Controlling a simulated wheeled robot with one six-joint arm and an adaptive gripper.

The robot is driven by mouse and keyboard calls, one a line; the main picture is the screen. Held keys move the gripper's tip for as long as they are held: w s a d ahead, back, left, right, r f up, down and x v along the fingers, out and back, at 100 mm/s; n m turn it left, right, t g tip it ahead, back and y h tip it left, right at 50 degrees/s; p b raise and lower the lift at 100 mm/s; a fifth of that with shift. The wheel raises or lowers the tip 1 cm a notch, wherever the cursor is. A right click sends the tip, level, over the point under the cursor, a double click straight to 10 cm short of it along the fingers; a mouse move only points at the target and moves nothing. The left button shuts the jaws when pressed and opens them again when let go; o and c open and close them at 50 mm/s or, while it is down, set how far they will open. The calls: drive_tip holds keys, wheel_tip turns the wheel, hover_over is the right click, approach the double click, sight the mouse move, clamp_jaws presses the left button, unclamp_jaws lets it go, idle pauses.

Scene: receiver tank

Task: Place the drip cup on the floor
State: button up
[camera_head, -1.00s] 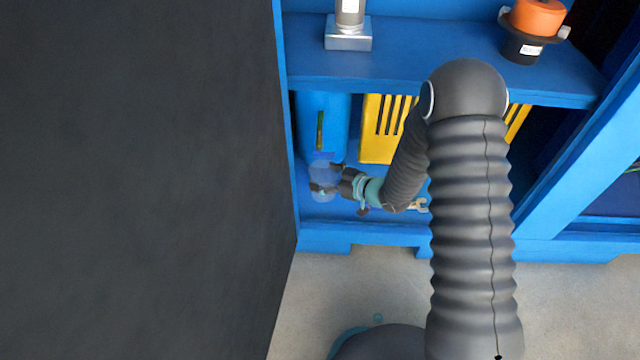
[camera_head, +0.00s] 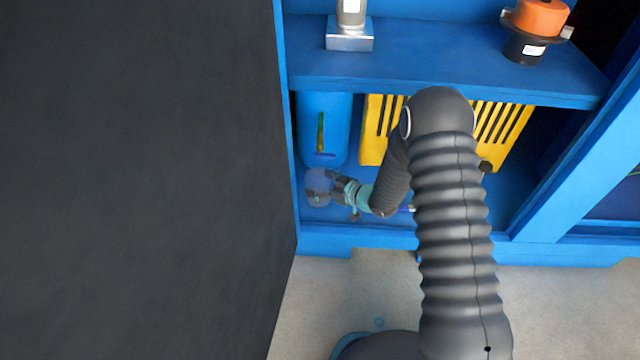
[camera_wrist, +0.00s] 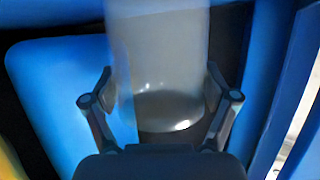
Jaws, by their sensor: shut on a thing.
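The drip cup (camera_head: 317,182) is a translucent cup at the lower left of the cabinet, in front of the blue tank (camera_head: 325,120). In the wrist view the drip cup (camera_wrist: 158,70) stands between the two fingers as a clear, greyish vessel with a rounded lower end. My gripper (camera_head: 325,188) is shut on it; in the wrist view my gripper (camera_wrist: 158,90) has one finger at each side of the cup. The floor (camera_head: 385,285) is grey concrete in front of the cabinet. Whether the cup touches the cabinet's bottom is not clear.
A blue shelf (camera_head: 430,72) hangs above the cup, bearing a silver device (camera_head: 349,35) and an orange-and-black device (camera_head: 535,30). A yellow slotted part (camera_head: 505,130) stands behind my arm. A dark panel (camera_head: 140,180) closes off the left. The cabinet's blue bottom edge (camera_head: 322,242) borders the floor.

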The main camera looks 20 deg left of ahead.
drive_tip(key=shift+f, duration=0.15)
drive_tip(key=o, duration=0.9)
drive_tip(key=shift+o, duration=0.2)
drive_tip(key=shift+r, duration=0.2)
drive_tip(key=p+v, duration=0.1)
drive_tip(key=v, duration=1.1)
drive_tip(key=shift+w, duration=0.1)
